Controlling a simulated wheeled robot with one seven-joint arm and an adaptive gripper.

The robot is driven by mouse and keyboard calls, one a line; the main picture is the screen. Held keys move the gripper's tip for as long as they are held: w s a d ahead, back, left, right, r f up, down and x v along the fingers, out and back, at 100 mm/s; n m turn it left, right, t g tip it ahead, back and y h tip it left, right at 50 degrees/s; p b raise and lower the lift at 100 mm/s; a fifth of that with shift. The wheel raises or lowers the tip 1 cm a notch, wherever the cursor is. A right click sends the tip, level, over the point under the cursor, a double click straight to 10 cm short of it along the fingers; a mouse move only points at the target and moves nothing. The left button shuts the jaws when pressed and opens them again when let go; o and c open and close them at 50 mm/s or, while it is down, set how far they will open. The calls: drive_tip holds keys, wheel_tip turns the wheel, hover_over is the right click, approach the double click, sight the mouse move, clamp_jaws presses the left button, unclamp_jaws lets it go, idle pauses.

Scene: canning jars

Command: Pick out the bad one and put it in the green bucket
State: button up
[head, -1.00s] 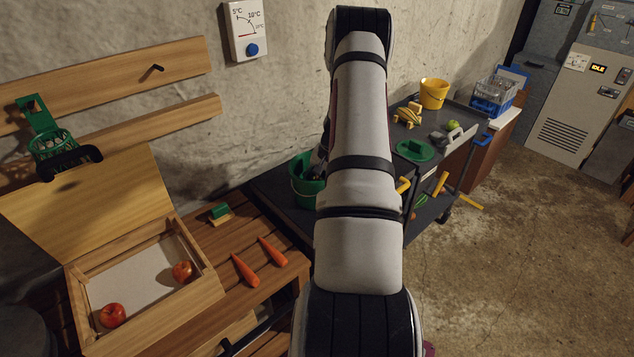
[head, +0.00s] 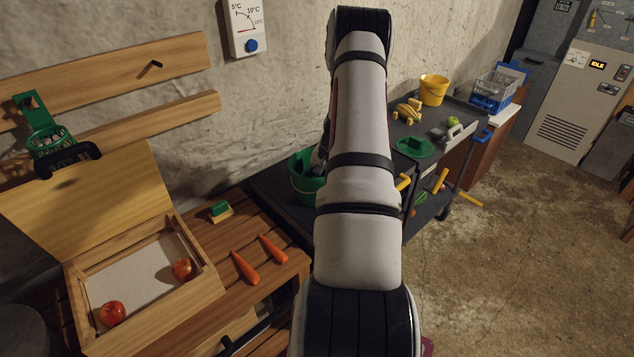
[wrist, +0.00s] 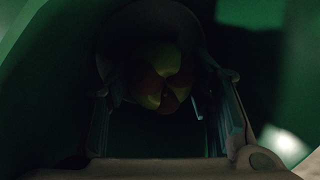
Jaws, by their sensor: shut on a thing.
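The green bucket (head: 305,190) stands on the dark cart beside the wooden bench, partly hidden by my arm. In the wrist view dark green bucket wall (wrist: 40,75) surrounds my gripper (wrist: 163,118), which is inside the bucket. The gripper is shut on a round, dark yellow-green and brownish fruit (wrist: 152,88). That view is very dim, so the fruit's kind and whether it touches the bucket cannot be told. Two red apples, one at the front (head: 112,313) and one at the right (head: 183,269), lie in the open wooden box (head: 190,305).
Two carrots (head: 245,267) and a green-topped brush (head: 220,210) lie on the bench. Floor at the right is clear.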

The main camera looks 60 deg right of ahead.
idle(0.3)
drive_tip(key=o, duration=0.8)
drive_tip(key=shift+o, duration=0.2)
drive_tip(key=v, duration=1.2)
